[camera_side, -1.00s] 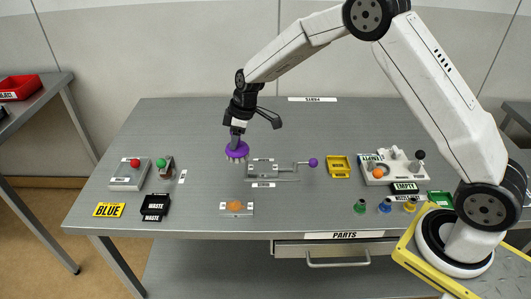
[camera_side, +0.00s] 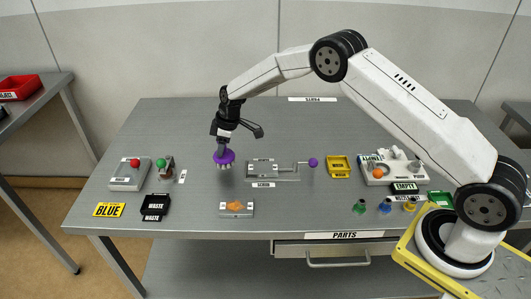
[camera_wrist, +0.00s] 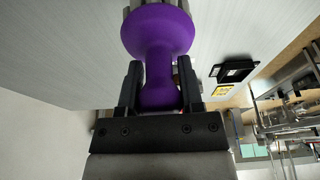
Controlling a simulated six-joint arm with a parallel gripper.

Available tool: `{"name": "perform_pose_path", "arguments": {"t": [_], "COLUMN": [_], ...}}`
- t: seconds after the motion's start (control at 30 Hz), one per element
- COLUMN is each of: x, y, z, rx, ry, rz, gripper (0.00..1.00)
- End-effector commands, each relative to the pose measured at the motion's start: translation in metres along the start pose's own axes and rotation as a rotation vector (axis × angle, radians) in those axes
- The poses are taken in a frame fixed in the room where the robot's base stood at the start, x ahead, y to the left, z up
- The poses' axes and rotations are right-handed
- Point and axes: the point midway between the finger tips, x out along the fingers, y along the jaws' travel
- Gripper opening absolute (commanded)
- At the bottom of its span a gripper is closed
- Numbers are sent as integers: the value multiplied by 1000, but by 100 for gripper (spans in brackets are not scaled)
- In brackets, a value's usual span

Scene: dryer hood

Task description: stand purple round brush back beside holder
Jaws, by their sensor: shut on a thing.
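My gripper (camera_side: 224,145) is shut on the purple round brush (camera_side: 224,157), which is upright with its pale bristles down. The bristles appear to be above the table, left of the grey fixture; the exact gap cannot be told. In the wrist view, my gripper's two dark fingers (camera_wrist: 159,90) close on the brush's narrow purple neck (camera_wrist: 158,70), and its wide head is beyond. I cannot tell for sure which item is the holder. A small grey block (camera_side: 228,212) with an orange piece (camera_side: 236,205) sits in front of the brush.
A grey fixture with a purple-knobbed lever (camera_side: 313,162) stands right of the brush. Red (camera_side: 135,162) and green (camera_side: 161,162) knobs and a black waste bin (camera_side: 155,207) stand left. A yellow tray (camera_side: 338,167) is farther right. The back left of the table is clear.

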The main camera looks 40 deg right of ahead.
Motion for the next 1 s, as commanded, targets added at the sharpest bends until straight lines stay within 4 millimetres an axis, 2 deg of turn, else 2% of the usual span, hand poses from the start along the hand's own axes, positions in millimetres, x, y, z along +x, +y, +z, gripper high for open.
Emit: {"name": "perform_pose_path", "arguments": {"t": [0.23,0.5,0.97,1.0], "x": [6,32,37,37], "y": [3,3,2,2], "z": [-2,6,7,8], "rx": [0,1,1,1], "ry": [0,0,0,0], "rz": [0,0,0,0], "gripper": [0,0,0,53]}}
